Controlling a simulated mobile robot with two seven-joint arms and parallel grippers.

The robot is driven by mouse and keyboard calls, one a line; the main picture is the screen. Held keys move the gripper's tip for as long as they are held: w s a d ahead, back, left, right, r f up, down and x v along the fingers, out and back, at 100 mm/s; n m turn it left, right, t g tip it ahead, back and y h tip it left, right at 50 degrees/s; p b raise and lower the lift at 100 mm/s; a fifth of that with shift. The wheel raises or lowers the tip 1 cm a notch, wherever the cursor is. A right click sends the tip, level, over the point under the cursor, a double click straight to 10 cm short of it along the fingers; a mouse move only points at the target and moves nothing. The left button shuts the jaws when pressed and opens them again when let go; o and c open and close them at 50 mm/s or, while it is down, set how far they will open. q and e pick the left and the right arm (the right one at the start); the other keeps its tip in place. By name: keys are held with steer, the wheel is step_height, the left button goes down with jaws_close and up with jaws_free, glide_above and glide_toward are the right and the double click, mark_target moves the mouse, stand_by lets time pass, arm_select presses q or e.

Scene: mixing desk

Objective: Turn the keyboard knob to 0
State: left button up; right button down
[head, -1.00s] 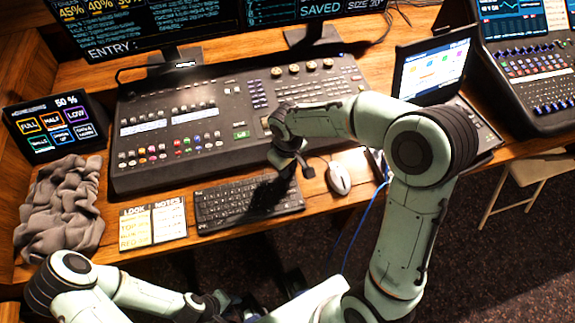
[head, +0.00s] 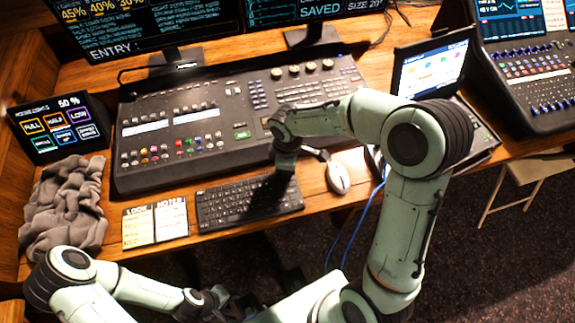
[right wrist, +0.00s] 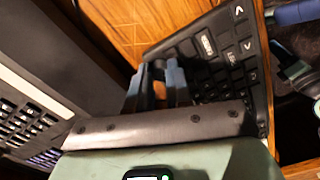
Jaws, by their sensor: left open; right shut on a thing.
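The black keyboard (head: 235,205) lies on the wooden desk in front of the large mixing console, and its keys also show in the right wrist view (right wrist: 215,55). My right gripper (head: 284,184) points down at the keyboard's right end. In the right wrist view its two blue-grey fingers (right wrist: 157,76) stand at the keyboard's edge, a small gap between them. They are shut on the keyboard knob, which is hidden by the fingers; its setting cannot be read. My left gripper (head: 236,303) is open and empty, low in the head view, off the desk's front.
A white mouse (head: 339,178) is just right of my right gripper. The mixing console (head: 230,115) stands behind. Note cards (head: 155,222) and a crumpled grey cloth (head: 68,205) lie left of the keyboard. A small screen (head: 60,125) shows 50 %. A blue cable hangs at the desk's front.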

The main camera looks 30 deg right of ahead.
stand_by(0.5)
steer(key=c, duration=1)
jaws_free()
steer(key=shift+r, duration=0.1)
arm_select(q)
steer(key=shift+w+r+p, duration=0.3)
steer(key=shift+r+p, duration=0.1)
steer(key=shift+r, duration=0.1)
steer(key=shift+w+r+p, duration=0.25)
steer(key=shift+r+p, duration=0.1)
steer(key=shift+r, duration=0.1)
arm_select(e)
step_height(320, 180, up, 13)
steer(key=shift+r, duration=0.1)
arm_select(q)
steer(key=shift+s, duration=0.1)
